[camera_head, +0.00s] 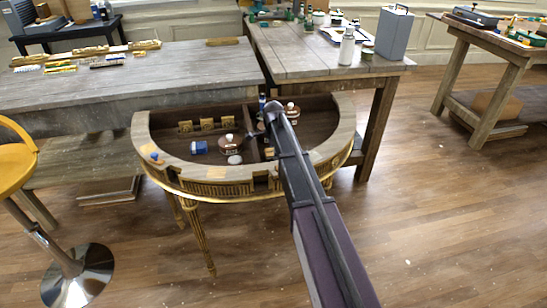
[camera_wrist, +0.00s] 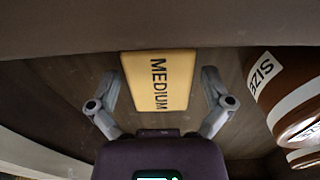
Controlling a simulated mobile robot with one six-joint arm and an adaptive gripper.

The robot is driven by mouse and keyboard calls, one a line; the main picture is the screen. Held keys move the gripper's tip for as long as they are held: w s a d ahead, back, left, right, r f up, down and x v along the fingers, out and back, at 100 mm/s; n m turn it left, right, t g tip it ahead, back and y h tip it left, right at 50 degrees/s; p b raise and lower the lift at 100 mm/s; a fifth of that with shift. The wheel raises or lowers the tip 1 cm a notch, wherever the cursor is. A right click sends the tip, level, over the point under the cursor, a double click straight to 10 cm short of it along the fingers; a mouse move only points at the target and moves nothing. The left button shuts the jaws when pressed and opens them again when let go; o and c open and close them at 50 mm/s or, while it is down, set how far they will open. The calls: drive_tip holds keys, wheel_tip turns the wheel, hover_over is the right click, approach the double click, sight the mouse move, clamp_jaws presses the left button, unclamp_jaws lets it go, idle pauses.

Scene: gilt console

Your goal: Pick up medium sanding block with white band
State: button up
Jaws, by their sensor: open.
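A yellow block (camera_wrist: 157,80) printed MEDIUM lies in the wrist view, beside a dark wall of the compartment. No white band shows on its visible face. My gripper (camera_wrist: 161,76) is open, with one finger on each side of the block and a gap to both. In the head view my arm reaches into the open half-round gilt console (camera_head: 345,135). My arm hides the gripper's surroundings there, and I cannot make out this block.
A brown jar labelled SIZE (camera_wrist: 285,85) stands close to the right finger. In the head view, a brown jar with a white lid (camera_head: 226,144) and a blue block (camera_head: 199,147) stand in the left compartment. A divider (camera_head: 250,133) splits the console. Workbenches (camera_head: 130,90) stand behind.

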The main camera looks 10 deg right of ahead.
idle(0.4)
drive_tip(key=c, duration=1.2)
drive_tip(key=shift+r, duration=0.1)
wheel_tip(320, 180, up, 10)
drive_tip(key=p, duration=1)
drive_tip(key=o, duration=0.4)
drive_tip(key=shift+c, duration=0.8)
